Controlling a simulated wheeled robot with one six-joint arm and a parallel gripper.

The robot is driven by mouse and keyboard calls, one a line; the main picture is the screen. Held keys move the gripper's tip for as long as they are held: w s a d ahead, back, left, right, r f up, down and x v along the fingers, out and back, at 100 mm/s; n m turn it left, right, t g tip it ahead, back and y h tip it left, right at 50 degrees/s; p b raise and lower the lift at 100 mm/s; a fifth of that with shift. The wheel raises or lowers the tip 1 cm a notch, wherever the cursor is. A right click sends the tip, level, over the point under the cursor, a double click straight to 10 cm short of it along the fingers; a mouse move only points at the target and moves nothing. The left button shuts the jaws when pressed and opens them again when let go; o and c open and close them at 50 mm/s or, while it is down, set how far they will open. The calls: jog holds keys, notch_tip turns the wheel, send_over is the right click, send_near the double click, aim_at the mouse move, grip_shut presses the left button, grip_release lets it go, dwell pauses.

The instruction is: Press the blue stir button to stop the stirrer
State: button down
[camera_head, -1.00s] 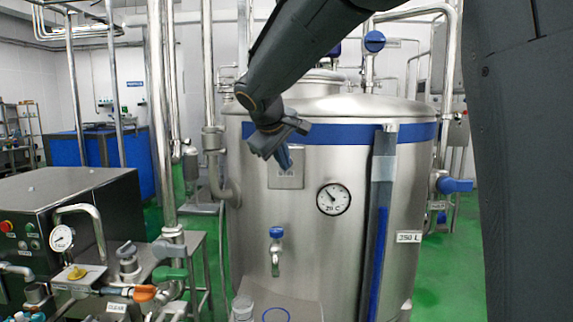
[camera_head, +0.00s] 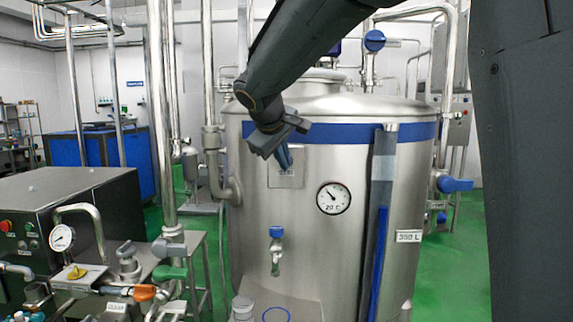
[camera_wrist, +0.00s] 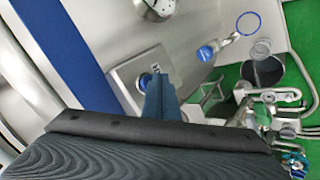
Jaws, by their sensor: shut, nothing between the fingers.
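My gripper (camera_head: 286,158) is shut and empty, with its blue-grey fingers pointing at a square metal button plate (camera_head: 285,182) on the front of the steel tank (camera_head: 330,255). The fingers cover most of the plate's upper part in the head view, so the stir button is hidden there. In the wrist view the plate (camera_wrist: 124,71) shows beside my fingertips (camera_wrist: 158,82). A bit of the blue stir button (camera_wrist: 145,79) shows at the left of the fingertips. I cannot tell whether they touch it.
A round gauge (camera_head: 333,198) sits right of the plate, and a blue-handled tap (camera_head: 276,246) below it. A blue level tube (camera_head: 381,255) runs down the tank's right side. A pipe (camera_head: 215,170) stands close on the left. A dark machine (camera_head: 85,215) is at the left.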

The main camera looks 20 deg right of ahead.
jog(key=shift+s+a, duration=0.15)
jog(key=shift+s, duration=0.25)
jog(key=shift+s, duration=0.1)
jog(key=shift+s+a+b, duration=0.25)
jog(key=shift+s+a, duration=0.05)
jog(key=shift+s, duration=0.6)
jog(key=shift+s+a+b, duration=0.2)
jog(key=shift+s+a, duration=0.1)
jog(key=shift+s, duration=0.65)
jog(key=shift+s+a+b, duration=0.25)
jog(key=shift+s+a, duration=0.05)
jog(key=shift+s, duration=0.6)
jog(key=s+f+m+g+y, duration=0.1)
jog(key=s+f+m+g, duration=0.1)
jog(key=s+f, duration=0.5)
jog(key=s+d+f+m+g+y, duration=0.1)
jog(key=s+f+m+g+y, duration=0.1)
jog(key=s+f, duration=0.6)
jog(key=s+f+m+g+y, duration=0.1)
jog(key=s+f, duration=0.6)
jog(key=f, duration=1)
jog(key=shift+s+d+f+m+g, duration=0.15)
jog(key=shift+f+m+g, duration=0.2)
jog(key=shift+m+g, duration=0.4)
jog(key=shift+d, duration=0.15)
